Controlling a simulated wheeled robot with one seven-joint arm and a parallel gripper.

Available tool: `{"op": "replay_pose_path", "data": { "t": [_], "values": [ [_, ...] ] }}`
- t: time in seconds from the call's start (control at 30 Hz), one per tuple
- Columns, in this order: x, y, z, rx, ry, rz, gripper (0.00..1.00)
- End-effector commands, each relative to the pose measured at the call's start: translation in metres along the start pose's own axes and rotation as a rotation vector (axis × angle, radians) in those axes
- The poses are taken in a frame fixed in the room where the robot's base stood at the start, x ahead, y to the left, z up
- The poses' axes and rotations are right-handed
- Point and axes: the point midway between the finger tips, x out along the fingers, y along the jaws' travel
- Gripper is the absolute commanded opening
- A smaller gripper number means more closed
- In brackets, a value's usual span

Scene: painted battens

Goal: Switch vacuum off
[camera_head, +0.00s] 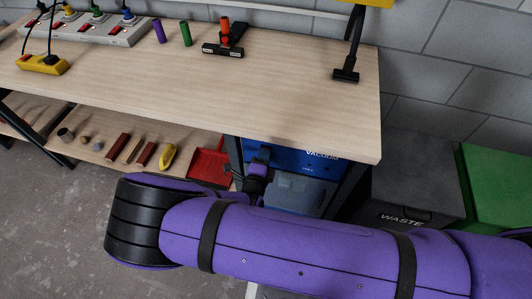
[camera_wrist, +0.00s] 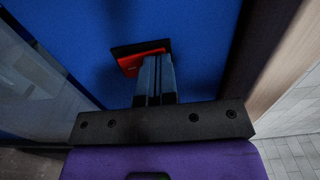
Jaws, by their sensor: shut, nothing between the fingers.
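The blue vacuum (camera_head: 318,164) stands under the right end of the workbench, with its lettering partly visible. In the wrist view its blue face (camera_wrist: 75,35) fills much of the picture. A red rocker switch (camera_wrist: 129,66) in a black surround sits on that face. My gripper (camera_wrist: 153,58) is shut and empty, with its fingertips in front of the switch, covering part of it. I cannot tell whether they touch it. In the head view my gripper (camera_head: 262,154) is at the vacuum's left front, and the switch is hidden there.
The workbench top (camera_head: 230,90) overhangs the vacuum. A lower shelf to the left holds several small pieces and a red dustpan (camera_head: 208,162). A dark waste bin (camera_head: 410,185) and a green bin (camera_head: 500,180) stand right. Power strips (camera_head: 95,28) lie on the bench.

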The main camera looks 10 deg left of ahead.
Motion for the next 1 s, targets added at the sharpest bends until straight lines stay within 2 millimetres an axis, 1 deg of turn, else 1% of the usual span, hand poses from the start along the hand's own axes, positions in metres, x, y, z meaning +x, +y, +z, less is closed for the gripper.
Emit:
{"op": "replay_pose_path", "data": {
  "t": [0.17,1.0],
  "values": [
    [-0.009,0.000,0.001,0.000,-0.001,0.001,0.00],
    [-0.066,0.000,0.001,0.001,-0.001,0.001,0.00]
  ]
}}
